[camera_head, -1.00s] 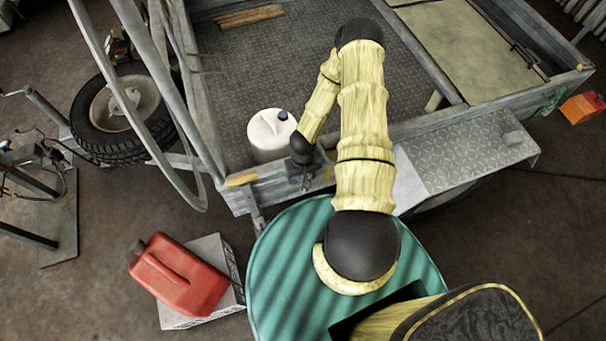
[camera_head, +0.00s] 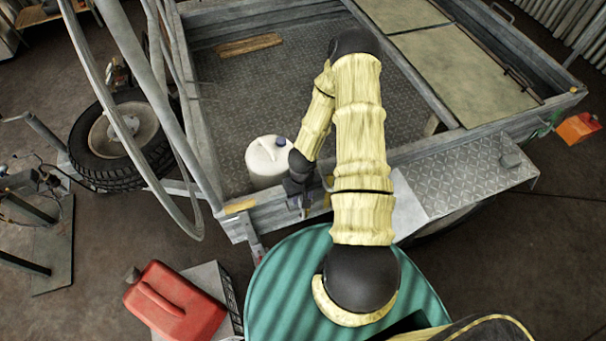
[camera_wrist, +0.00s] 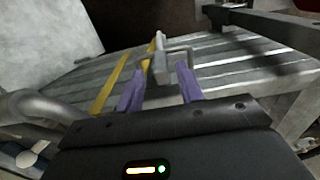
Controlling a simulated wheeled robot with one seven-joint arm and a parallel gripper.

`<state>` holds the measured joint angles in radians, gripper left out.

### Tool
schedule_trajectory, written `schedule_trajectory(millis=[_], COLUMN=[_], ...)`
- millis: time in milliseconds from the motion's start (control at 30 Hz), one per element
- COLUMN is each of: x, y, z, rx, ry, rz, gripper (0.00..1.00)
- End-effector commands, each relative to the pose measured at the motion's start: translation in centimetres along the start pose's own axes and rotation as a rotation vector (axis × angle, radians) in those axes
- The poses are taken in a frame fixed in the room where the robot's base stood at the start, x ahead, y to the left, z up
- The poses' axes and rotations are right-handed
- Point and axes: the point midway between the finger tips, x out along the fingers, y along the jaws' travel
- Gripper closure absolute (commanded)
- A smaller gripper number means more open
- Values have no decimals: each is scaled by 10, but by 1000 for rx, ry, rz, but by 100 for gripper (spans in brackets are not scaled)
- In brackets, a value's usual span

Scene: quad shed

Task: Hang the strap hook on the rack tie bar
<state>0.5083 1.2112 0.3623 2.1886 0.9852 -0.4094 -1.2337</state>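My gripper (camera_wrist: 159,82) shows in the wrist view with two purple fingers spread apart. A grey metal hook (camera_wrist: 160,66) lies between and just beyond the fingertips, with a yellow strap (camera_wrist: 108,88) beside it. I see clear room beside the hook, and no grip on it shows. The hook is over the grey slatted metal panel (camera_wrist: 216,58). In the head view my gripper (camera_head: 304,206) points down at the trailer's front rail (camera_head: 270,213); the hook is too small and covered to make out there. I cannot tell which bar is the rack tie bar.
A white jug (camera_head: 267,162) stands in the trailer close to my wrist. Tall grey tubes (camera_head: 152,100) and a spare wheel (camera_head: 122,136) are on the left. A red fuel can (camera_head: 176,302) sits on a grey crate at lower left. A chequer-plate fender (camera_head: 462,178) is on the right.

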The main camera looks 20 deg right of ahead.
Motion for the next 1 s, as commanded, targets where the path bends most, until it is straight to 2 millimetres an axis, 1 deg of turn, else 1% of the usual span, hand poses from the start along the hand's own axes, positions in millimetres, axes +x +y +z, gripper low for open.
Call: schedule_trajectory(millis=[167, 467, 800, 900, 1000], x=[-22, -62, -118, -128, -133], y=[3, 2, 2, 3, 3], z=[-1, -1, -1, -1, 0], rx=[-2, -2, -3, -1, -1], ry=[3, 3, 3, 2, 1], rz=[3, 2, 2, 3, 1], gripper=[63, 63, 63, 63, 63])
